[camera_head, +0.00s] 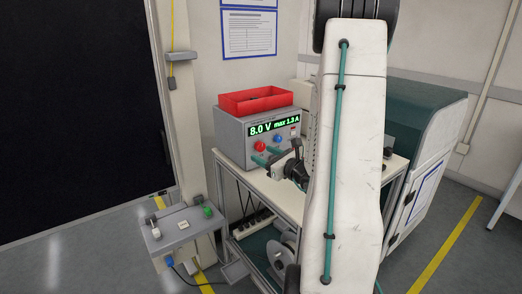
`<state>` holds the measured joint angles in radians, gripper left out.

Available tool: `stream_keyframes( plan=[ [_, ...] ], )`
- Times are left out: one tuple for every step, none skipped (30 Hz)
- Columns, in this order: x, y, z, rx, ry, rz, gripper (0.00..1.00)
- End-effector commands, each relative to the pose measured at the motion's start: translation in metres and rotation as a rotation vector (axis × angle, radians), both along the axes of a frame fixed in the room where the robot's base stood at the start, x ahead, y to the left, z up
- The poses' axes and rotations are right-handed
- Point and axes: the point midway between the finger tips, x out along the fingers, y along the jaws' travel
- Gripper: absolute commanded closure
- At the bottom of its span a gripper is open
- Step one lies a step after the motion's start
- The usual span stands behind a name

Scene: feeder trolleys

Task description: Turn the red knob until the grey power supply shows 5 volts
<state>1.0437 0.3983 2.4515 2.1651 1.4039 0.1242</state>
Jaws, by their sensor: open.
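The grey power supply (230,145) stands on a white-topped trolley. Its green display (274,127) reads 8.0 V, max 1.3 A. The red knob (260,146) is on its front face, below the left part of the display. A blue knob (277,139) is to its right. My gripper (264,156) is open, with its teal fingers just below and in front of the red knob. It does not appear to be around the knob; the exact gap is too small to tell. My white arm hides the trolley's middle.
A red bin (254,100) sits on top of the power supply. A grey box with buttons (180,230) stands at the lower left. A teal and white cabinet (430,125) is behind my arm. Cables and a reel (282,258) lie on the lower shelf.

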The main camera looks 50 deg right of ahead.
Motion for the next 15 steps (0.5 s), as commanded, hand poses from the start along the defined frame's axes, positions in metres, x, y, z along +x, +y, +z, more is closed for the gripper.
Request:
stream_keyframes(
  plan=[
    [-0.009,-0.017,-0.010,0.029,-0.002,-0.063,0.44],
    [-0.013,-0.025,-0.013,0.040,-0.004,-0.092,0.44],
    [-0.016,-0.032,-0.016,0.051,-0.006,-0.120,0.44],
    [-0.017,-0.036,-0.018,0.057,-0.007,-0.134,0.44],
    [-0.017,-0.038,-0.019,0.059,-0.009,-0.143,0.44],
    [-0.015,-0.041,-0.020,0.062,-0.010,-0.151,0.44],
    [-0.012,-0.042,-0.020,0.062,-0.010,-0.152,0.44],
    [-0.008,-0.043,-0.020,0.062,-0.010,-0.152,0.44],
    [-0.002,-0.044,-0.020,0.061,-0.011,-0.150,0.44],
    [0.003,-0.044,-0.020,0.061,-0.011,-0.149,0.44],
    [0.008,-0.045,-0.020,0.061,-0.011,-0.148,0.44],
    [0.015,-0.047,-0.020,0.060,-0.009,-0.148,0.44],
    [0.019,-0.048,-0.020,0.060,-0.011,-0.148,0.44],
    [0.024,-0.049,-0.019,0.060,-0.011,-0.148,0.44],
    [0.030,-0.051,-0.019,0.059,-0.011,-0.147,0.44]
  ],
)
